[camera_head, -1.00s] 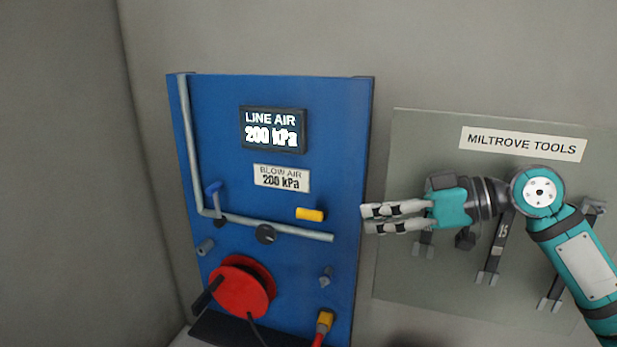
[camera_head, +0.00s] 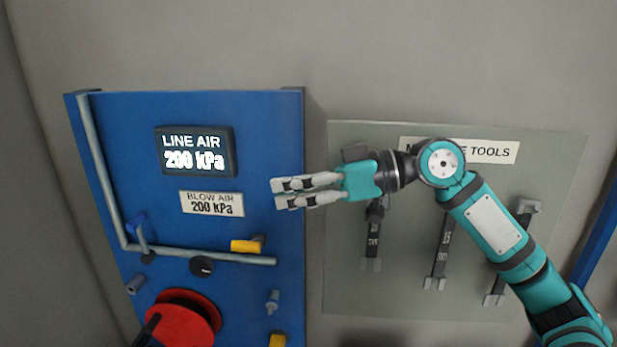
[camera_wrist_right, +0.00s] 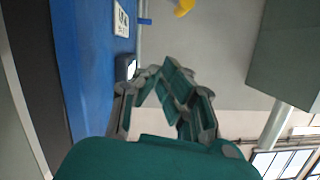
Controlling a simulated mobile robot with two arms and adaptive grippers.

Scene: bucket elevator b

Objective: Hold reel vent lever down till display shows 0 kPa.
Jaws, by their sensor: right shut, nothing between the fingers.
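The blue panel (camera_head: 110,130) carries a LINE AIR display (camera_head: 195,152) that reads 200 kPa. A yellow-handled lever (camera_head: 245,246) sits on the panel's right side above the grey pipe, and a blue-handled lever (camera_head: 138,225) sits at the left by the pipe; which one is the reel vent lever I cannot tell. My right gripper (camera_head: 275,193) is shut and empty. Its fingertips overlap the panel's right edge in the picture, above and right of the yellow lever and apart from it. The yellow handle also shows in the right wrist view (camera_wrist_right: 183,7). My left gripper is not in view.
A BLOW AIR plate (camera_head: 212,204) reading 200 kPa is below the display. A red reel (camera_head: 180,320) and a black knob (camera_head: 201,266) are lower on the panel. A grey tool board (camera_head: 345,280) with hanging tools is behind my right arm.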

